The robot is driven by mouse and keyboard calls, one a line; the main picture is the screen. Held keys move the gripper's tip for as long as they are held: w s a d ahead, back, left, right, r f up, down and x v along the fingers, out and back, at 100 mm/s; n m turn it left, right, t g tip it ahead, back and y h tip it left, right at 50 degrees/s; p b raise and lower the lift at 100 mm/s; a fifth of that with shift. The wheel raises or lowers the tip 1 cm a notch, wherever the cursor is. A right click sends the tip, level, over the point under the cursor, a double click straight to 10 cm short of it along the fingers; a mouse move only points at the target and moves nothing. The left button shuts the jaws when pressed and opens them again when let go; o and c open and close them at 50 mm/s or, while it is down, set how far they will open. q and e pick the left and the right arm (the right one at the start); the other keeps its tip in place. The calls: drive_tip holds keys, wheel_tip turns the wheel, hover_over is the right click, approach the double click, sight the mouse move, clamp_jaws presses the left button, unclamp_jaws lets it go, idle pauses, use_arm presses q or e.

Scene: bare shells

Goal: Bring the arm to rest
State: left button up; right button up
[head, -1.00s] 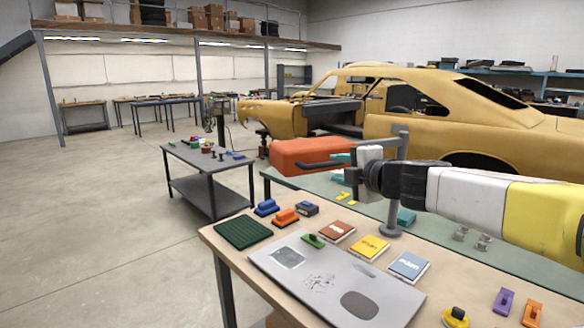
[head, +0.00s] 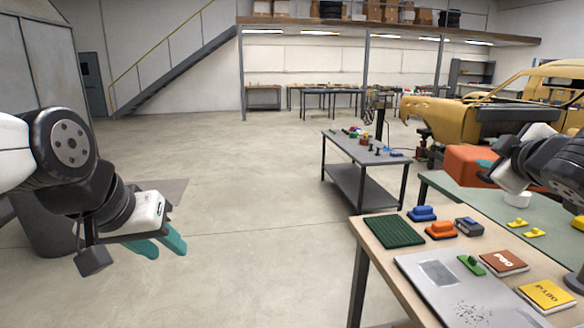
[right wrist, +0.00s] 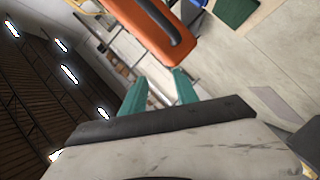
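My left gripper (head: 160,245) hangs at the left of the head view, over bare floor. Its two teal fingers are apart with nothing between them. My right arm (head: 550,165) reaches in from the right edge of the head view, beside an orange case (head: 462,168); its fingers are mostly hidden there. In the right wrist view my right gripper (right wrist: 160,88) has its teal fingers apart and empty. The orange case with its dark handle (right wrist: 155,35) lies beyond the fingertips in that view; I see no grip on it.
A wooden-topped table (head: 370,236) at the lower right bears a green pad (head: 394,231), a grey plate (head: 440,275) and several blocks. A green table (head: 440,185) lies behind, with a yellow car shell (head: 450,115) beyond. A grey cart (head: 350,150) stands mid-floor.

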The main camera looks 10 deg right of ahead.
drive_tip(key=s+a+f+m+g+y, duration=0.1)
drive_tip(key=a+f+m+g+y, duration=0.1)
drive_tip(key=a, duration=0.9)
drive_tip(key=a+f+m+g+y, duration=0.2)
drive_tip(key=a+f, duration=0.4)
drive_tip(key=a, duration=0.5)
drive_tip(key=s+a+f+m+g+y, duration=0.1)
drive_tip(key=a+f+m+g+y, duration=0.1)
drive_tip(key=a, duration=0.9)
drive_tip(key=f+g+y, duration=0.1)
drive_tip(key=f+y, duration=0.1)
drive_tip(key=shift+s+a+g+y, duration=0.3)
drive_tip(key=shift+s+a, duration=0.05)
drive_tip(key=shift+r, duration=0.1)
